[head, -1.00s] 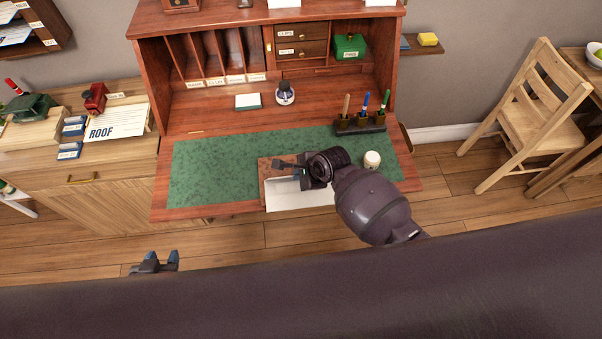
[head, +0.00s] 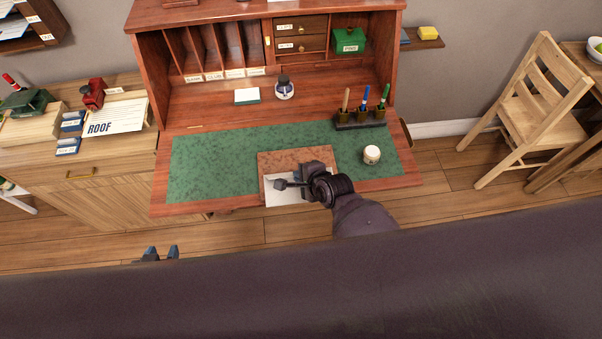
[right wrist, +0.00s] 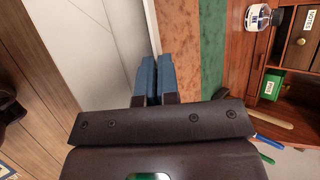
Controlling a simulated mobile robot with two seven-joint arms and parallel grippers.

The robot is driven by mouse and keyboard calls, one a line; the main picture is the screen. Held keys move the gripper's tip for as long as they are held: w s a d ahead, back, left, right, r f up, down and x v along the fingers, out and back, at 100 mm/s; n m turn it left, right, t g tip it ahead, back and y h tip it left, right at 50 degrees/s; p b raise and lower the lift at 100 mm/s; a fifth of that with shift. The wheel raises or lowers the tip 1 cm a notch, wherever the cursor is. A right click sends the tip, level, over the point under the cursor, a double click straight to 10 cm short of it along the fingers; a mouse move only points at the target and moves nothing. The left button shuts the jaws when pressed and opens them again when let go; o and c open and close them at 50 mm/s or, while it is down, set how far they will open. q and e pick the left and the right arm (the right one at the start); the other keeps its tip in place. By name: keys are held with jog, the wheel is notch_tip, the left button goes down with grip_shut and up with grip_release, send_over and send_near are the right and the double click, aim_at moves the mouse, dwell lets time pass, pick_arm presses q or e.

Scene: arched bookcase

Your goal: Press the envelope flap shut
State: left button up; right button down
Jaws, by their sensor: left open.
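The white envelope (head: 275,199) lies at the front edge of the desk, against the brown pad (head: 290,161). In the right wrist view the envelope (right wrist: 105,35) shows a thin line along its length; I cannot tell how far its flap is folded. My right gripper (head: 281,185) is over the envelope and hides part of it. In the right wrist view its blue fingertips (right wrist: 157,72) are together with nothing visible between them, at the envelope's edge beside the pad. Contact is unclear. My left gripper (head: 160,252) is open and empty, low in front of the desk.
A white jar (head: 371,155) stands on the green mat (head: 215,165), right of my right gripper. A pen holder (head: 360,120) is behind it. The mat's left side is clear.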

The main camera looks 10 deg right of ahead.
jog(key=c, duration=1.4)
grip_release()
jog(key=shift+o, duration=0.3)
jog(key=shift+s+f, duration=0.1)
jog(key=shift+g, duration=0.3)
